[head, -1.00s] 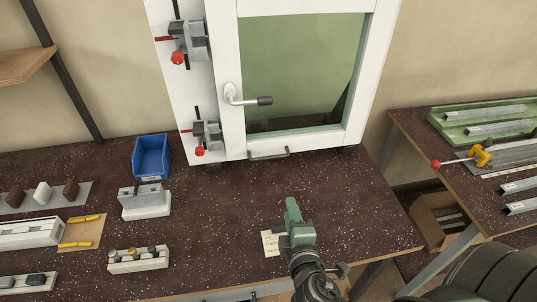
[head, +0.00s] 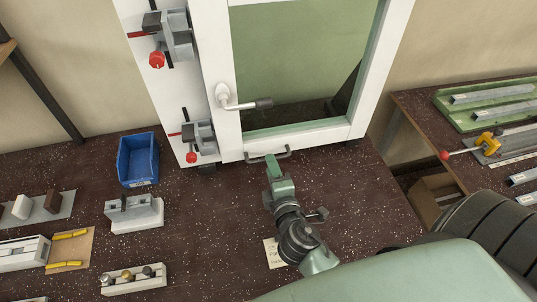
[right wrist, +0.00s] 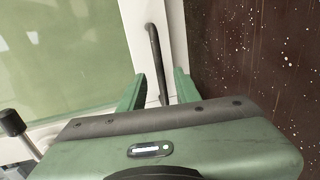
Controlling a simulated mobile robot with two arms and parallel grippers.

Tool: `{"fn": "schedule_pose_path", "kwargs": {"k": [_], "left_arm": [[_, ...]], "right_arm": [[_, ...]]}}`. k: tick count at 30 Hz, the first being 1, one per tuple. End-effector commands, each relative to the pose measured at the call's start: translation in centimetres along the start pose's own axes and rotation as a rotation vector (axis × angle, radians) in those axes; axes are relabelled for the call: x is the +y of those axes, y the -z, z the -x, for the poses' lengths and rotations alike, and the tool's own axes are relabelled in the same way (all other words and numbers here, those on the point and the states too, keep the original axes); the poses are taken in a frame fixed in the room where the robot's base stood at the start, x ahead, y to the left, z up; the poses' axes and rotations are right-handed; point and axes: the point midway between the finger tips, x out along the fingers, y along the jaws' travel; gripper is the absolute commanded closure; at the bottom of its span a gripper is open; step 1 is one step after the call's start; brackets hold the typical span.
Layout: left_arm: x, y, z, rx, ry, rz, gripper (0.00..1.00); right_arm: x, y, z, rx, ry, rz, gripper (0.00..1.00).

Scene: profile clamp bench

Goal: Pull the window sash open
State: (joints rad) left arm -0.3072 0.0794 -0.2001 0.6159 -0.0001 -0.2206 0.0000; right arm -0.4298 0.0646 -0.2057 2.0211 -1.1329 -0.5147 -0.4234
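The window sash (head: 231,125) is a white frame around a greenish pane (head: 300,55), standing at the back of the bench. A lever handle (head: 245,104) with a dark grip sticks out sideways from its left stile. A dark bar pull (head: 284,154) sits on its bottom rail. My right gripper (head: 272,163) is at this bar pull in the head view. In the right wrist view its two green fingers (right wrist: 159,84) are apart, with the bar pull (right wrist: 153,50) running between them. Contact with the bar cannot be told. My left gripper is not in view.
Two grey clamps with red knobs (head: 157,60) sit on the white post left of the sash. A blue bin (head: 138,160), a grey-white block (head: 134,214) and small fixtures stand on the bench's left. A second table (head: 410,112) with profiles is at right.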

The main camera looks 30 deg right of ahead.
Motion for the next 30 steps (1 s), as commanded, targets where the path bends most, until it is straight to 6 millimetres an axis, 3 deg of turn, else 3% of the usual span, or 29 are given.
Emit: {"fn": "schedule_pose_path", "kwargs": {"k": [7, 17, 21, 30], "left_arm": [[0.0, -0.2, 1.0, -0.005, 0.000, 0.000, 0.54], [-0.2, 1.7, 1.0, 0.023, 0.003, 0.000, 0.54], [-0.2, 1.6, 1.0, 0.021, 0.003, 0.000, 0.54], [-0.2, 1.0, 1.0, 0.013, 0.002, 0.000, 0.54]], "right_arm": [[0.2, 0.0, -3.2, -0.001, -0.001, -0.001, 0.67], [0.0, 0.0, -3.7, 0.000, 0.000, -0.001, 0.67], [0.0, -0.1, -3.7, -0.001, 0.000, -0.001, 1.00], [0.0, -0.1, -3.6, -0.001, 0.001, -0.001, 1.00]]}}
